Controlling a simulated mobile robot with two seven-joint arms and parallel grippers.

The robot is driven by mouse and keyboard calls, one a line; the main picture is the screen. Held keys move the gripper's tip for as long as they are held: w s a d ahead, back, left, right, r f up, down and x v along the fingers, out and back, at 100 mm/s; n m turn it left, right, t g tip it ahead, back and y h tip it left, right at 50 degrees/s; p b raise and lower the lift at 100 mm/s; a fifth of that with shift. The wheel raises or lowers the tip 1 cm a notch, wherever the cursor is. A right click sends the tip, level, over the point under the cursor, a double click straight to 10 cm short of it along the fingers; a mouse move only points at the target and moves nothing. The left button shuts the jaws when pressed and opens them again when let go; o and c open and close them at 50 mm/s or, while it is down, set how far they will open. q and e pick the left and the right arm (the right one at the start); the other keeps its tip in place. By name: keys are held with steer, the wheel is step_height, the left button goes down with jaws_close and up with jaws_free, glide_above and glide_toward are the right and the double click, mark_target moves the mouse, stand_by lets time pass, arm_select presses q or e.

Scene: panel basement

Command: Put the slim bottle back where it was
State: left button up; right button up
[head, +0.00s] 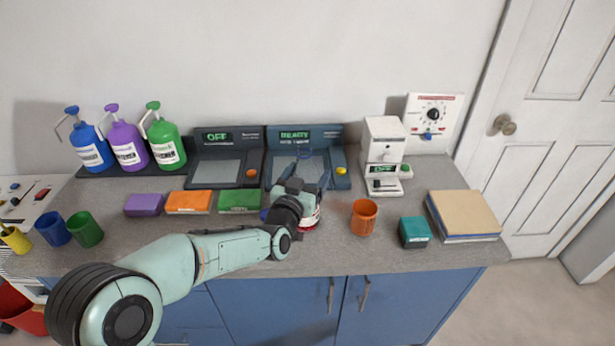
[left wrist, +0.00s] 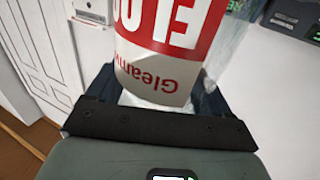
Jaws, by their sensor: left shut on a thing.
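My left gripper (head: 299,178) is over the counter in front of the dark device with the lit READY display (head: 296,134). It is shut on a clear bottle with a red-and-white label, which fills the top of the left wrist view (left wrist: 165,45). In the head view the bottle (head: 312,218) is mostly hidden by my gripper; a red-and-white part shows low beside the wrist. I cannot tell whether its base touches the counter. My right gripper is not in view.
Blue (head: 90,150), purple (head: 127,148) and green (head: 164,142) pump bottles stand on a dark strip at the back left. An orange cup (head: 364,217), teal box (head: 414,232) and book stack (head: 463,214) are right. Purple, orange and green blocks lie left of my gripper.

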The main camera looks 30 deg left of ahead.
arm_select(q)
steer(key=shift+f, duration=0.1)
steer(key=o, duration=0.8)
steer(key=shift+f, duration=0.1)
steer(key=shift+c, duration=0.2)
steer(key=o, duration=0.3)
steer(key=shift+s+r, duration=0.2)
steer(key=shift+r, duration=0.1)
steer(key=s+d, duration=0.2)
steer(key=s, duration=0.9)
steer(key=shift+s+b, duration=0.25)
steer(key=shift+b, duration=0.1)
steer(key=shift+f, duration=0.1)
